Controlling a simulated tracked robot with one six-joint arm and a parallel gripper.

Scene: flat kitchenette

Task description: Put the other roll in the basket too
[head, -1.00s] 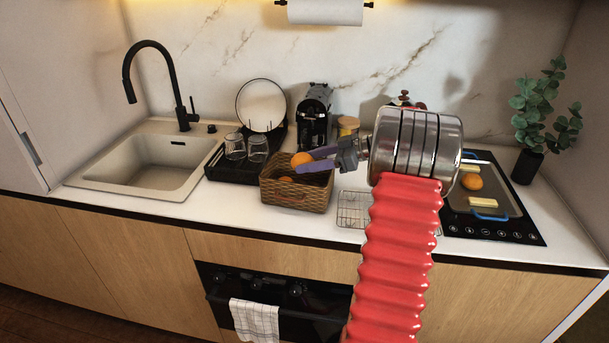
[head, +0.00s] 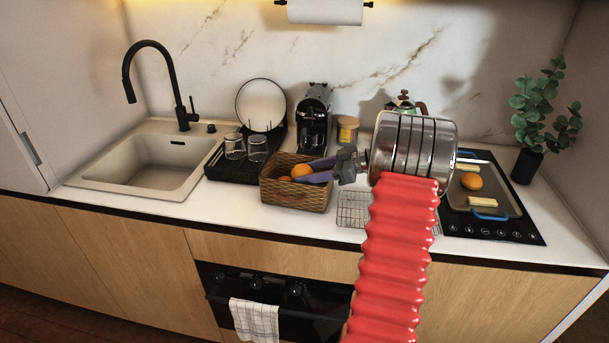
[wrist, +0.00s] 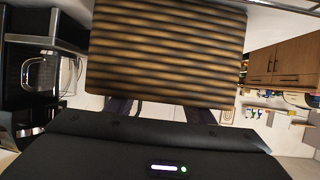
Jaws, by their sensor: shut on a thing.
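A brown woven basket (head: 294,197) stands on the counter, left of the wire rack. My gripper (head: 313,169) reaches into it from the right, its purple fingers shut on a round orange-brown roll (head: 301,170) at about rim level. Another round orange-brown roll (head: 285,179) shows just inside the basket, beside the held one. In the wrist view the basket's woven wall (wrist: 167,50) fills the upper middle, with my gripper's fingers (wrist: 162,110) below it. The wrist view hides the roll.
A wire cooling rack (head: 353,209) lies right of the basket. A tray (head: 484,197) on the hob holds a round orange item (head: 471,181) and pale blocks. A black dish rack (head: 222,172) with glasses stands left of the basket, a coffee machine (head: 314,115) behind it.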

